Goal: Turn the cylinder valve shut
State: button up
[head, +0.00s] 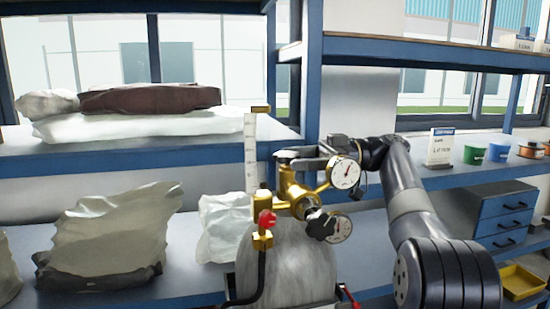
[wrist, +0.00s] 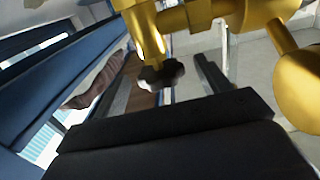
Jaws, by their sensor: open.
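The grey gas cylinder (head: 285,265) stands at the centre of the head view, its brass valve and regulator (head: 290,190) on top. A black lobed knob (head: 320,224) faces forward, and a red knob (head: 266,218) sits left of it. My gripper (head: 293,156) reaches in from the right at the top of the brass fitting. In the wrist view, a black lobed handwheel (wrist: 160,75) on a brass stem lies between the two spread fingers of my gripper (wrist: 165,68). Gaps show on both sides of it. Brass pipework (wrist: 210,12) fills the upper part of that view.
Two round gauges (head: 344,172) stick out right of the valve, close to my arm. A black hose (head: 262,275) hangs on the left. Behind are blue shelves (head: 160,152) with sacks (head: 105,235), cups (head: 474,154) and a drawer unit (head: 503,220).

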aim_at(278, 153)
jog(key=shift+s+a, duration=0.15)
jog(key=shift+a, duration=1)
jog(key=shift+s+a, duration=0.15)
jog(key=shift+a, duration=1)
jog(key=c, duration=1)
jog(key=shift+o, duration=0.2)
jog(key=t+b, duration=0.1)
jog(key=m+t+b, duration=0.1)
jog(key=b, duration=0.1)
jog(key=shift+f+m+t, duration=0.3)
jog(key=m+t+b, duration=0.1)
jog(key=t+b, duration=0.1)
jog(key=b, duration=0.1)
jog(key=shift+w+m+t, duration=0.2)
jog(key=shift+m+t, duration=0.2)
jog(key=shift+w+r+m+t+b, duration=0.2)
jog(key=shift+m+t+b, duration=0.45)
jog(key=shift+t, duration=0.25)
jog(key=shift+r, duration=0.1)
